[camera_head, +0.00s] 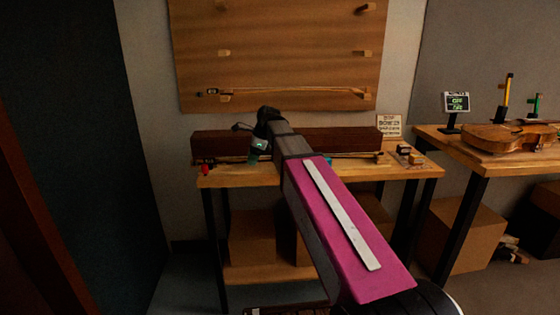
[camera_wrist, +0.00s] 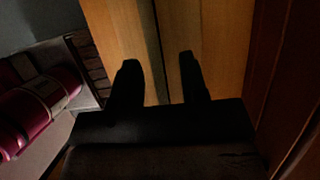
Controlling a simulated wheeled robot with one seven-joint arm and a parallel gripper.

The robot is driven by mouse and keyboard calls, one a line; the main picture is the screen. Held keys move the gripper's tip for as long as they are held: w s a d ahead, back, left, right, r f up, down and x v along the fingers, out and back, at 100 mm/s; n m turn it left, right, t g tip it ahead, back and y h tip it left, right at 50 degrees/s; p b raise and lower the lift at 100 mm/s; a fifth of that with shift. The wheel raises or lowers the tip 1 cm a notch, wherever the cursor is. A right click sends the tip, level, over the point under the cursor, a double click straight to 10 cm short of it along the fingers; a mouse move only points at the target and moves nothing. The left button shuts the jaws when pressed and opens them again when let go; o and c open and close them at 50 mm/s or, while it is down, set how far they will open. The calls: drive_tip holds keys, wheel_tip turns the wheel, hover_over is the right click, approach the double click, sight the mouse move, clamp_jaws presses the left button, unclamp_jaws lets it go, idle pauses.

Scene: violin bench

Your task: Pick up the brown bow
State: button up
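A thin brown bow (camera_head: 285,91) lies level across pegs on the wooden wall board. A second thin bow-like stick (camera_head: 350,155) lies along the bench top, partly hidden behind my arm. My gripper (camera_head: 254,158) is low over the left part of the bench, in front of the long dark case. In the wrist view my gripper (camera_wrist: 157,65) has its two dark fingers apart with a gap between them. A thin dark line (camera_wrist: 155,40) runs over the wood between the fingers; I cannot tell whether it is a bow stick or a seam.
A long dark brown case (camera_head: 220,144) stands along the back of the wooden bench (camera_head: 290,175). A small red item (camera_head: 207,168) is at its left end, small blocks (camera_head: 409,155) and a sign (camera_head: 390,125) at its right. A violin (camera_head: 500,137) lies on the right table.

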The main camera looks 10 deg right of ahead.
clamp_jaws()
drive_tip(key=shift+r, duration=0.1)
